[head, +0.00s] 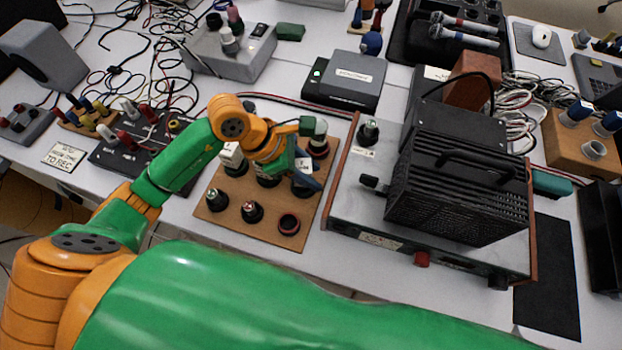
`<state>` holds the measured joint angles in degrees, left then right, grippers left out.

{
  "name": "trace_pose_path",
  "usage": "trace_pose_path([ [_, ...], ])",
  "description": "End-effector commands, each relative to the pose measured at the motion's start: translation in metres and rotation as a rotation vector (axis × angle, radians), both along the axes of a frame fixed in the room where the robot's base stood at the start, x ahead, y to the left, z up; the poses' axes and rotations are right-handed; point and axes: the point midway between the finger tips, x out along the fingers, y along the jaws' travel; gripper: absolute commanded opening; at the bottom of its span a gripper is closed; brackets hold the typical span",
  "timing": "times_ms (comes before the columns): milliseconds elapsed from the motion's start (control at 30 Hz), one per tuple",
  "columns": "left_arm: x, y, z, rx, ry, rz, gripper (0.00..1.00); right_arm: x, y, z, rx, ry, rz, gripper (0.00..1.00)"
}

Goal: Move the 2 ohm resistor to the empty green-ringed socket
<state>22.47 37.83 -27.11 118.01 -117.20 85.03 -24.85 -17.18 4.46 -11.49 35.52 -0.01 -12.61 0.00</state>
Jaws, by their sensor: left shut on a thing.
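The brown socket board (235,225) lies on the bench in the middle of the head view. Another white labelled block (232,156) stands at the board's back left. Two black sockets, a left one (217,200) and a middle one (252,211), stand in the front row. An empty-looking red-ringed socket (289,223) is at the front right. My right gripper is out of view.
A metal instrument (349,222) with a black finned box (460,190) stands close to the board's right. A black terminal panel (140,150) with cables is on the left. A dark grey box (345,80) is behind. Bare bench shows in front of the board.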

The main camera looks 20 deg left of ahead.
Motion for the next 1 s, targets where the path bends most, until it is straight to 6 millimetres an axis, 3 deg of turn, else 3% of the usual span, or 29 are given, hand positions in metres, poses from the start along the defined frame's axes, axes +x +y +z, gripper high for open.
trace_pose_path([
  [33, 0.000, 0.000, -0.013, -0.003, 0.001, 0.000, 0.00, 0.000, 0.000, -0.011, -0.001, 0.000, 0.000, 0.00],
  [233, 0.000, 0.000, -0.008, -0.001, -0.001, -0.001, 0.00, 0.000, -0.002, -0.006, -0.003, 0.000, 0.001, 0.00],
  [433, 0.000, 0.000, -0.015, 0.000, -0.001, 0.000, 0.00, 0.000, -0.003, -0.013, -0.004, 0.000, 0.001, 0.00],
  [467, 0.000, 0.000, -0.013, 0.000, -0.001, 0.000, 0.50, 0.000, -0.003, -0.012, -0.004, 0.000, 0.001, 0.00],
  [567, 0.000, 0.000, -0.013, 0.000, -0.001, 0.000, 0.75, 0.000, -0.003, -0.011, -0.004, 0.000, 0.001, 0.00],
  [833, 0.000, 0.000, -0.012, 0.000, -0.001, -0.001, 0.75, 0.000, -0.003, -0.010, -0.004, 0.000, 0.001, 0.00],
  [933, -0.001, 0.000, -0.003, -0.001, 0.000, -0.001, 0.75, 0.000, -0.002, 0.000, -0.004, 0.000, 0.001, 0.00],
  [1000, -0.002, 0.007, 0.003, 0.001, -0.004, 0.001, 0.75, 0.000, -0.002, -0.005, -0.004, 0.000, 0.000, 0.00],
])
